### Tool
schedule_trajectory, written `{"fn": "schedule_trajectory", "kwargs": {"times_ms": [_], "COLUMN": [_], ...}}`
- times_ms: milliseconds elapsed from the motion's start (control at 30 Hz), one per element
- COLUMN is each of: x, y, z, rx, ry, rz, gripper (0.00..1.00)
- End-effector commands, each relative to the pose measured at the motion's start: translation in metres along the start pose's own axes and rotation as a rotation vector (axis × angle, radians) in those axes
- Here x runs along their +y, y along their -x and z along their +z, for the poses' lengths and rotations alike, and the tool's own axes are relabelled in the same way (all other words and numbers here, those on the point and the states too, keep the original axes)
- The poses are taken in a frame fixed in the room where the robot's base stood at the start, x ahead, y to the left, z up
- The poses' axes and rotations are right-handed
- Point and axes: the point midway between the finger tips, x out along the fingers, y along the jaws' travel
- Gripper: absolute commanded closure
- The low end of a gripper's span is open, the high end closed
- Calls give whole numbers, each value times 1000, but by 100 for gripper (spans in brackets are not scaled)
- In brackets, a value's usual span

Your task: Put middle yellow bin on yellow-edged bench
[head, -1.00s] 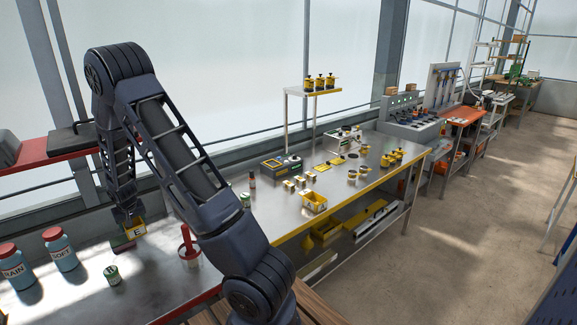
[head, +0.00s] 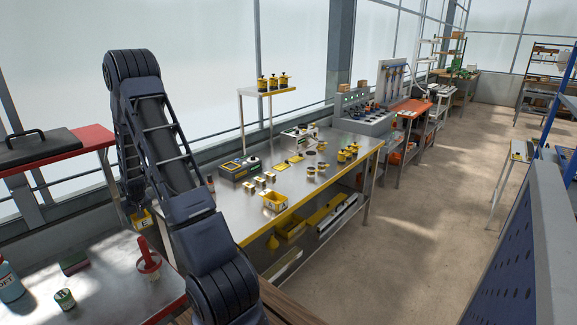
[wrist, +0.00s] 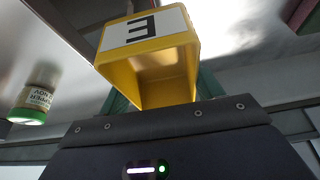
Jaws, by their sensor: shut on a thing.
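My gripper (wrist: 160,95) is shut on a yellow bin (wrist: 122,68) with a black E on a white label. In the head view this bin (head: 143,219) shows partly behind my arm, near the left end of the yellow-edged bench (head: 240,213). The gripper's fingers are hidden there. The bin is held up in the gripper, and its height above the surface is hard to tell. Another yellow bin (head: 275,202) stands on the bench near its front edge.
A jar with a green lid (wrist: 34,105) is close by in the wrist view. Small yellow-and-white boxes (head: 260,181) and a dark device (head: 238,169) stand on the bench.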

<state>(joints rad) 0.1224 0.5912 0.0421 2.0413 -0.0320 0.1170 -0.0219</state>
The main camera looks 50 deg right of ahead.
Motion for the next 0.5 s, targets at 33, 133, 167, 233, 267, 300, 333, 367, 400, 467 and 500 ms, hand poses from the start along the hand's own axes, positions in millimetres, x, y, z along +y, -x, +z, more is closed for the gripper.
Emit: {"fn": "schedule_trajectory", "kwargs": {"times_ms": [33,133,167,233,267,300,333,367,400,467,500], "x": [14,39,47,67,76,87,97,106,119,139,152], "y": [3,8,10,15,18,21,24,27,31,37,42], "z": [-4,-13,-16,-21,-24,-28,-30,-33,-36,-40,-42], "rx": [2,3,3,2,3,3,2,3,3,3,2], "ry": [-12,-27,-31,-43,-47,-54,-60,-64,-73,-83,-91], "rz": [4,10,12,17,19,22,24,26,30,34,36], "gripper": [61,61,61,61,61,61,61,61,61,61,61]}}
